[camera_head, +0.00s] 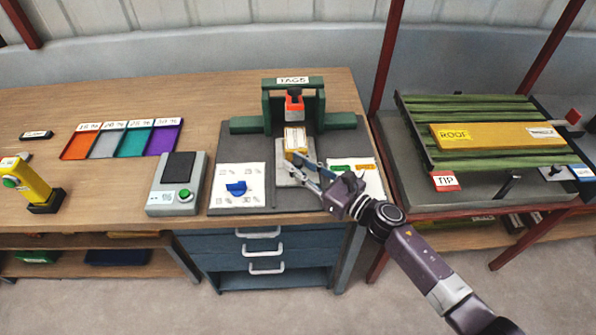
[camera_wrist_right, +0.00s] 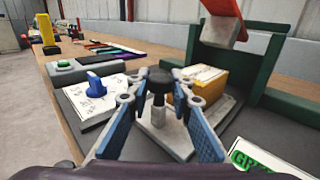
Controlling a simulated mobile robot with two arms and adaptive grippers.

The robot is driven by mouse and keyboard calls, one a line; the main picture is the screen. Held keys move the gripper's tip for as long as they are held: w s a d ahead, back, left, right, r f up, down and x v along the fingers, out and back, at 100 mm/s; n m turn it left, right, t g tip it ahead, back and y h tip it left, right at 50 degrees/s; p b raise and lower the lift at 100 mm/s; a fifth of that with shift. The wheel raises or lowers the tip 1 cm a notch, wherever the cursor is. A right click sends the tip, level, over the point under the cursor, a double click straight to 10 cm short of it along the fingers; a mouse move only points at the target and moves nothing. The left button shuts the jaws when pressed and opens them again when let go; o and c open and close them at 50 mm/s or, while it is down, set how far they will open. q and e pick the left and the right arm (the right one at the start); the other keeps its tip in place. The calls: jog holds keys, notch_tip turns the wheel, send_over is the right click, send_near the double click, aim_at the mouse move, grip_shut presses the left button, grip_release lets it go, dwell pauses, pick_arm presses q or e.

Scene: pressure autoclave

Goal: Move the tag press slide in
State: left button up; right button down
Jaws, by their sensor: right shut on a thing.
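The tag press (camera_head: 293,82) is a green frame labelled TAGS with an orange-red press head (camera_head: 294,103), at the back of a dark mat. Its slide (camera_head: 284,177) is a pale grey plate in front of the frame. A yellow block (camera_wrist_right: 211,92) with a white label on top sits on the slide, in front of the press head. My right gripper (camera_head: 305,166) is at the slide's front end. In the right wrist view, its blue fingers are shut on the slide's black-topped handle (camera_wrist_right: 159,82). The handle is mostly hidden in the head view. My left gripper is not in view.
A white card with a blue knob (camera_head: 236,188) lies left of the slide, and a card with green and orange labels (camera_head: 355,170) lies right. A grey device (camera_head: 176,185) and coloured trays (camera_head: 122,140) stand farther left. A green slatted rack (camera_head: 480,130) stands right.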

jog(key=shift+w+f+b, duration=0.1)
jog(key=shift+w+b, duration=0.3)
jog(key=shift+w, duration=0.75)
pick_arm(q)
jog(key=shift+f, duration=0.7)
pick_arm(e)
jog(key=shift+d+r, duration=0.1)
jog(key=shift+r, duration=0.15)
jog(key=c, duration=2.2)
grip_release()
jog(key=o, duration=0.5)
jog(key=shift+w+f, duration=0.1)
jog(key=shift+w, duration=0.05)
jog(key=shift+s, duration=0.2)
jog(key=v, duration=1.1)
jog(key=shift+s+d, duration=0.25)
